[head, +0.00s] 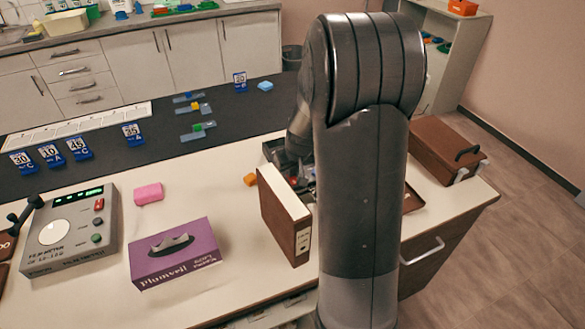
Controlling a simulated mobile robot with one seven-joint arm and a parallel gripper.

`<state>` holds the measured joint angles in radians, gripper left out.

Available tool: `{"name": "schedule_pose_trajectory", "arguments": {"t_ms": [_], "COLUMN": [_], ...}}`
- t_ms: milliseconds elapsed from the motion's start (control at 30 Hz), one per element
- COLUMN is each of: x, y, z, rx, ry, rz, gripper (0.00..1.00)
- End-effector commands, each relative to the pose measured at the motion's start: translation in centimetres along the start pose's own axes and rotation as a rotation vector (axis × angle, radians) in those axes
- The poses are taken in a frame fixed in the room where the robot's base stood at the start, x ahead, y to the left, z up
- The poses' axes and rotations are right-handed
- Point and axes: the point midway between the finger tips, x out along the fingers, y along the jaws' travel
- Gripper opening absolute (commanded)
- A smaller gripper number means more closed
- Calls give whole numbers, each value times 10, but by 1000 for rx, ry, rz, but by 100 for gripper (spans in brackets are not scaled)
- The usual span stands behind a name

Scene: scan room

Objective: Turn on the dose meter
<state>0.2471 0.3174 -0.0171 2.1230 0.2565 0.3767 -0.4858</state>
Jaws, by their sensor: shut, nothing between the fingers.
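A grey meter box (72,229) sits at the left of the white table. It has a round pale dial, a red switch, a green button and a strip of green lights; its lettering is too blurred to read surely. My gripper (290,176) is far to its right, low behind the upright white-and-brown binder (285,212), partly hidden by the binder and my arm. It is shut and appears empty. A small grey device with a red spot (293,181) shows there, mostly hidden; I cannot tell whether it is the dose meter or whether my gripper touches it.
Blue number tags (51,155) stand on the dark strip. A brown case (435,150) is at the right. The front centre is fairly clear.

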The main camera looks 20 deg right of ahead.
Motion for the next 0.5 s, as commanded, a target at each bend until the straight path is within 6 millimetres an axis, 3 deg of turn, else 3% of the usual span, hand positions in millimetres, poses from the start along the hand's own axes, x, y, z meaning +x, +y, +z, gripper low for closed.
{"name": "schedule_pose_trajectory", "arguments": {"t_ms": [500], "x": [5], "y": [-1], "z": [0], "rx": [0], "ry": [-56], "rz": [-4], "gripper": [0]}}
